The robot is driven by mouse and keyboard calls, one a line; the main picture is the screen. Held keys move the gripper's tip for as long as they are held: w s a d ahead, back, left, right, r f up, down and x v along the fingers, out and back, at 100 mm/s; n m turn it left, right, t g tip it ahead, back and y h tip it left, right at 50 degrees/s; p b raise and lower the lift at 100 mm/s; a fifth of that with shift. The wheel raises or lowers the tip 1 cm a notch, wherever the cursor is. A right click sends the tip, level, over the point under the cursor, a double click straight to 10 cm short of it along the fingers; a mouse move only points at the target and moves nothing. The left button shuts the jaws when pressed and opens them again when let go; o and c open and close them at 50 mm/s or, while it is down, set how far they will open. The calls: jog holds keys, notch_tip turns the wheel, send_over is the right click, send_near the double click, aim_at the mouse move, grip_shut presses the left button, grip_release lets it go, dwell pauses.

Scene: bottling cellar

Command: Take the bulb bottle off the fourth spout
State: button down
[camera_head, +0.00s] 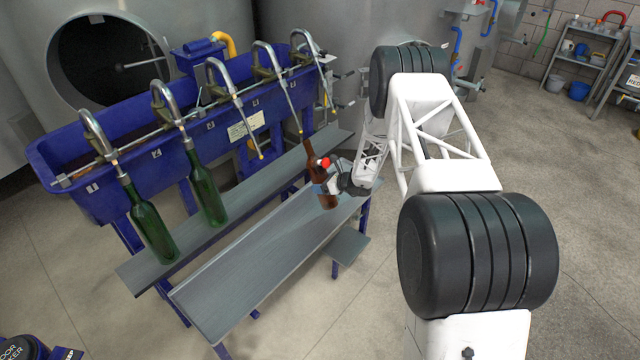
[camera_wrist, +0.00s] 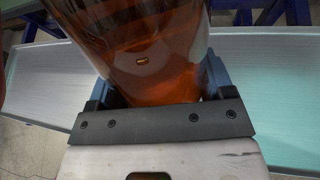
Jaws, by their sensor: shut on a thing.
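The brown glass bottle (camera_head: 316,172) is in my gripper (camera_head: 332,184), which is shut around its body. Its narrow neck points up at the tip of the fourth spout (camera_head: 286,95). I cannot tell whether that tip is inside the mouth or just clear of it. The bottle's base shows against the front grey shelf, and I cannot tell whether it touches it. In the wrist view the amber body (camera_wrist: 150,55) fills the space between the fingers (camera_wrist: 155,100); its neck and base are out of view there.
Two green bottles (camera_head: 152,232) (camera_head: 207,190) hang at the first and second spouts, over the rear grey shelf (camera_head: 150,272). The third spout (camera_head: 236,105) and fifth spout (camera_head: 318,75) are empty. The front grey shelf (camera_head: 250,275) is bare. The blue trough (camera_head: 110,190) stands behind.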

jog(key=shift+s+a+f+v, duration=0.1)
jog(key=shift+s+v, duration=0.1)
jog(key=shift+v, duration=0.8)
jog(key=shift+s+a+f+v, duration=0.1)
jog(key=shift+s+v, duration=0.1)
jog(key=shift+v, duration=0.8)
jog(key=shift+s+f+v, duration=0.15)
jog(key=shift+s+v, duration=0.1)
jog(key=shift+v, duration=0.75)
jog(key=shift+w, duration=0.15)
jog(key=shift+w+d+r+t+y, duration=0.15)
jog(key=shift+w+y, duration=0.1)
jog(key=shift+w, duration=0.3)
jog(key=shift+w+d+f+t+y, duration=0.1)
jog(key=shift+w+y, duration=0.2)
jog(key=shift+w, duration=0.25)
jog(key=shift+w+d+r+t+y, duration=0.15)
jog(key=shift+w+y, duration=0.1)
jog(key=shift+w, duration=0.3)
jog(key=w+d+n+t+y, duration=0.1)
jog(key=w+d+y, duration=0.2)
jog(key=w, duration=0.4)
jog(key=shift+f+t+y, duration=0.3)
jog(key=shift+t, duration=0.1)
jog(key=shift+f, duration=0.3)
jog(key=shift+f, duration=1.35)
